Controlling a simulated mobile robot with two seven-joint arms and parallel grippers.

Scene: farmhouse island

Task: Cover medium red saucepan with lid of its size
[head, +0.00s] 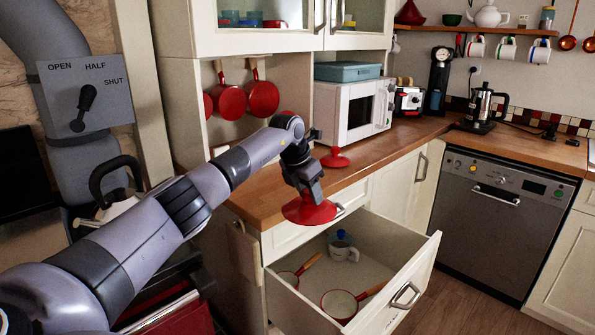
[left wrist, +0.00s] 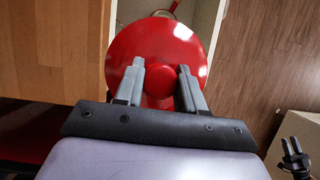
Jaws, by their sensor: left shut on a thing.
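My left gripper (head: 307,196) is shut on the knob of a red lid (head: 311,211) and holds it level in the air above the open drawer. In the left wrist view both fingers (left wrist: 161,80) stand on either side of the knob of the lid (left wrist: 157,45). Two red saucepans with pale insides and wooden handles are in the drawer: one front right (head: 340,303), one at the left (head: 290,279). Which is medium is hard to tell. Another red lid (head: 336,160) lies on the counter. A dark gripper, apparently my right one (left wrist: 292,148), shows small at lower right.
The drawer (head: 385,270) is pulled out and also holds a white mug (head: 344,248) and something blue. Red pans (head: 230,102) hang in the niche. A microwave (head: 355,110) stands on the wooden counter (head: 385,150). Clear floor lies right of the drawer.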

